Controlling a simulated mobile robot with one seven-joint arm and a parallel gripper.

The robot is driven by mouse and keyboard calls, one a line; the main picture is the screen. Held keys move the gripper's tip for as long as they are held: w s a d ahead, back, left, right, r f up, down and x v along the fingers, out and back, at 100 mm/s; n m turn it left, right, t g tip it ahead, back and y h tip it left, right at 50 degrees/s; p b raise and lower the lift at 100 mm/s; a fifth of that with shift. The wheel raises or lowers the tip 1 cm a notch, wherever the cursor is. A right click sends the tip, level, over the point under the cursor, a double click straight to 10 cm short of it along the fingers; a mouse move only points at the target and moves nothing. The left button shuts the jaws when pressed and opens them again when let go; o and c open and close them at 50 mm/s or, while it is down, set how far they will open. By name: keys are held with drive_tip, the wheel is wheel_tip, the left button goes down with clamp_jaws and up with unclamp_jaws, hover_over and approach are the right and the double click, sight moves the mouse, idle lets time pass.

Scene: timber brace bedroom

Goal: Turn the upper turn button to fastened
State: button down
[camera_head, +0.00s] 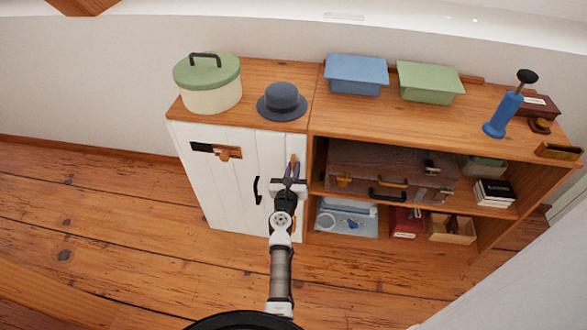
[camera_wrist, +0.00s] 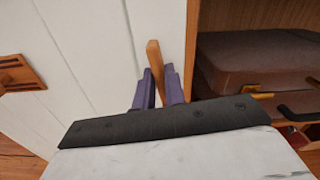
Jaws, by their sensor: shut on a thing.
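The upper turn button (camera_head: 294,160) is a small orange-brown wooden bar at the right edge of the white cabinet door (camera_head: 225,185). It stands nearly upright, along the door's edge. My gripper (camera_head: 291,171) is at the button, with its purple fingers on either side of it. In the wrist view my gripper (camera_wrist: 160,86) is shut on the upper turn button (camera_wrist: 154,58), whose top end sticks up above the fingers. Its lower part is hidden between the fingers. Another small wooden piece (camera_head: 295,223) shows lower on the same edge, partly hidden by my arm.
A black door handle (camera_head: 256,190) is just left of my gripper. A wooden piece with a dark plate (camera_head: 216,150) is on the door's upper left. Open shelves to the right hold a brown suitcase (camera_head: 360,168). A blue hat (camera_head: 282,100) sits on the cabinet top.

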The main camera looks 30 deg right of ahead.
drive_tip(key=shift+w+a+f+n+p, duration=0.1)
drive_tip(key=shift+n+p, duration=0.6)
drive_tip(key=shift+n, duration=1.95)
drive_tip(key=shift+w+a+f+n+p, duration=0.15)
drive_tip(key=shift+n+p, duration=0.5)
drive_tip(key=shift+n, duration=2.05)
drive_tip(key=shift+w+a+f+n+p, duration=0.1)
drive_tip(key=shift+n+p, duration=0.6)
drive_tip(key=shift+n, duration=1.95)
drive_tip(key=c, duration=1.5)
unclamp_jaws()
drive_tip(key=shift+f, duration=0.1)
drive_tip(key=shift+o, duration=0.2)
drive_tip(key=shift+s, duration=0.1)
drive_tip(key=p+v, duration=0.2)
drive_tip(key=v, duration=1.1)
drive_tip(key=shift+s+a, duration=0.2)
drive_tip(key=shift+s, duration=0.1)
